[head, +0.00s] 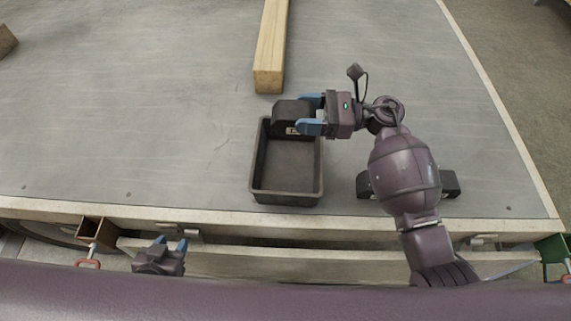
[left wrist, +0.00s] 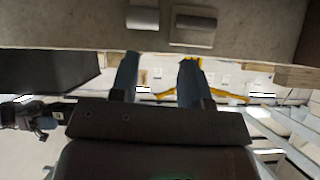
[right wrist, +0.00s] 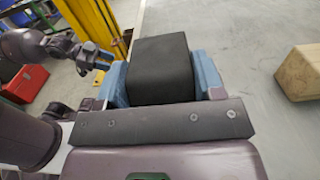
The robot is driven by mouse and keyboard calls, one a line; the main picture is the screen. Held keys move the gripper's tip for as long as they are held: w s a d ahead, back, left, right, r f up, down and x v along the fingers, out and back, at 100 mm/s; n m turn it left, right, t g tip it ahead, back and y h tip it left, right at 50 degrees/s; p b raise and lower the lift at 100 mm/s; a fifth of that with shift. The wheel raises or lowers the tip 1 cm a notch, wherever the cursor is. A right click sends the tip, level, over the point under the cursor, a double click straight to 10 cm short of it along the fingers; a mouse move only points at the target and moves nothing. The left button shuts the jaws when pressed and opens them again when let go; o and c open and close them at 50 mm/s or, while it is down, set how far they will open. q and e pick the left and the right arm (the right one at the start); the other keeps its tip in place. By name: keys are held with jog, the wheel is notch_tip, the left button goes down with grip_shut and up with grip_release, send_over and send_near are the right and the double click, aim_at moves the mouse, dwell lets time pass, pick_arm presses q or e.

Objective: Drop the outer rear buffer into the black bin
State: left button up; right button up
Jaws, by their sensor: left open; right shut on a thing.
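The black buffer (head: 291,115) is in the jaws of my right gripper (head: 309,114), over the far end of the black bin (head: 287,197) in the head view. In the right wrist view the buffer (right wrist: 160,70) is a dark block between the blue fingers. The bin is an open rectangular box on the grey deck, and its visible floor is empty. The buffer hides part of its far end. My left gripper (head: 168,243) is open and empty, low in front of the deck's near edge; its spread fingers also show in the left wrist view (left wrist: 158,72).
A wooden beam (head: 270,60) lies on the deck just beyond the bin. Another black part (head: 450,184) lies on the deck at the right, partly hidden by my right arm. A wooden rail (head: 220,214) runs along the near edge.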

jog(key=shift+f+b, duration=0.75)
jog(key=shift+f, duration=1.65)
jog(key=o, duration=1)
jog(key=shift+o, duration=0.8)
jog(key=d, duration=1)
jog(key=shift+d+b, duration=0.4)
jog(key=shift+b, duration=0.05)
